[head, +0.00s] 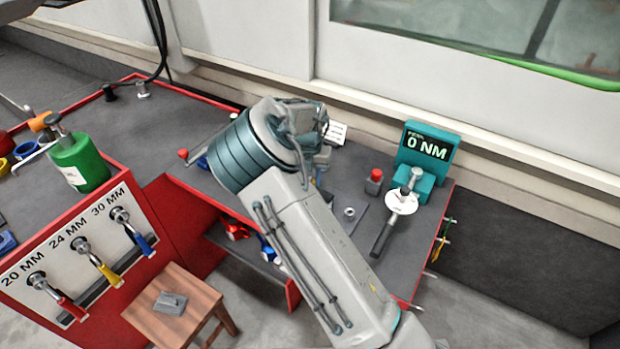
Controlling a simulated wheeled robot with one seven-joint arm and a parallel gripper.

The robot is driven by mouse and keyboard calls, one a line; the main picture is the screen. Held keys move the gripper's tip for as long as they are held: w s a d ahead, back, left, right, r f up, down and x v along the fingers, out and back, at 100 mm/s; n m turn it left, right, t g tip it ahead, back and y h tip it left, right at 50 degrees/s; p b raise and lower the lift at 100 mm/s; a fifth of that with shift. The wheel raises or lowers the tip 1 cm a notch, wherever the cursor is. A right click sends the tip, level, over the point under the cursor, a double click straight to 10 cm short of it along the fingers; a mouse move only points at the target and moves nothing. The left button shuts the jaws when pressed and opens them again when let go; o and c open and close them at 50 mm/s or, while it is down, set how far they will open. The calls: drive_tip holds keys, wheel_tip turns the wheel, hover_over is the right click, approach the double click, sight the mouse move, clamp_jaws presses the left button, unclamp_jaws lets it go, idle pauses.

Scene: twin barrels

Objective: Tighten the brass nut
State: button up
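I cannot make out a brass nut. A small pale ring (349,212) lies on the grey bench top, right of my arm; its metal is unclear. My gripper (318,165) is over the bench, mostly hidden behind my own wrist, so its fingers do not show. Three wrenches hang on the red cabinet's front: red-handled (70,307) under 20 MM, yellow-handled (108,273) under 24 MM, and blue-handled (142,243) under 30 MM. A teal tester (428,150) reads 0 NM. A dark-handled tool with a white dial (401,202) lies at the tester.
A red button on a grey box (374,181) stands left of the tester. A green bottle (78,162) stands on the left cabinet. A wooden stool (197,306) bearing a grey block (170,303) stands in front. My arm covers the bench's middle.

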drive_tip(key=o, duration=0.9)
drive_tip(key=shift+r, duration=0.15)
wheel_tip(320, 180, up, 7)
drive_tip(key=p, duration=0.7)
drive_tip(key=shift+p, duration=0.4)
